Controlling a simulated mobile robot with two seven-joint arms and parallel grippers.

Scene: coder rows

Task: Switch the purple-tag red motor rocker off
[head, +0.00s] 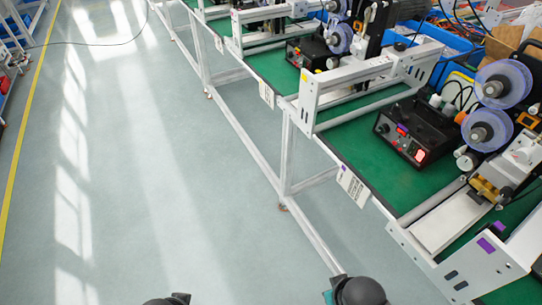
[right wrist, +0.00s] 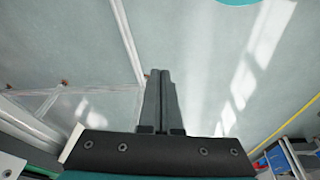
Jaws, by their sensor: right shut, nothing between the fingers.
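A black control box (head: 415,135) stands on the green bench top in the head view. A lit red rocker (head: 420,156) sits at the right end of its front face. Purple tags show on the bench edge label (head: 342,168) and on the white frame plate (head: 486,245) at the right. My right gripper (right wrist: 160,74) is shut and empty in the right wrist view, over the floor and away from the box. Dark parts of my arms show at the bottom edge of the head view; my left gripper's fingers do not show.
The near coder machine has large rollers (head: 503,83) right of the box. A white frame rail (head: 355,88) stands to its left. A second black box (head: 312,53) is on the farther row. The grey floor (head: 150,180) left of the benches is clear.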

